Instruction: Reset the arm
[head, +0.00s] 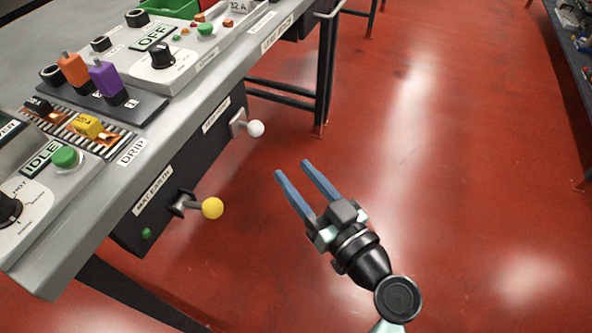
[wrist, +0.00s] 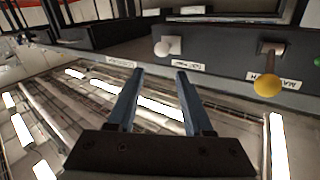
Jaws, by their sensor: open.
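My gripper (head: 307,170) is open and empty in the head view, held over the red floor to the right of the bench. Its two blue fingers point up and left, apart from the bench. In the wrist view the gripper's fingers (wrist: 158,74) are spread with nothing between them. My arm comes in from the lower right of the head view.
The grey bench (head: 225,72) fills the left, with knobs, buttons and orange and purple blocks on top. Its front bears a yellow-knobbed lever (head: 212,208) and a white-knobbed lever (head: 256,128). Open red floor (head: 450,180) lies right; shelving (head: 577,60) stands far right.

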